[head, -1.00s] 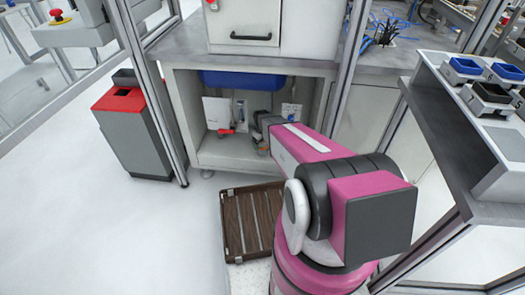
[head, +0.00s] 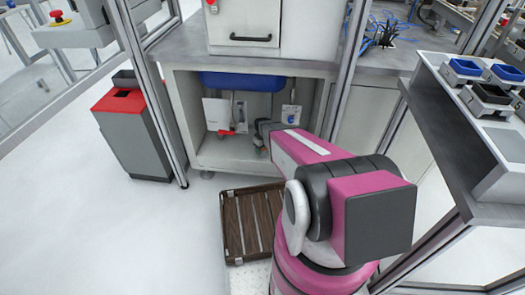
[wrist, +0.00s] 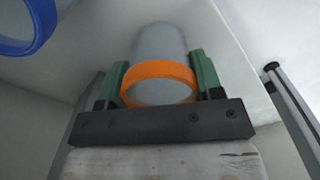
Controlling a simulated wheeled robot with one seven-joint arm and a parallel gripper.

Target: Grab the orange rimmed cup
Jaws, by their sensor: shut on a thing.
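The orange rimmed cup is a grey cylinder (wrist: 160,45) with a thick orange band (wrist: 158,72) at its near end, in the middle of the wrist view. My gripper (wrist: 159,60) has a green finger on each side of the cup and is shut on it. In the head view, my gripper end (head: 261,143) is at the open front of the low cabinet (head: 225,160), at its right side. The cup is too small and hidden to make out there.
A blue rim (wrist: 28,30) shows at the upper left of the wrist view. A blue basin (head: 243,81) hangs in the cabinet. A slatted brown crate (head: 233,232) lies on the floor in front. A red-topped bin (head: 135,125) stands left. A metal post (head: 345,75) rises at right.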

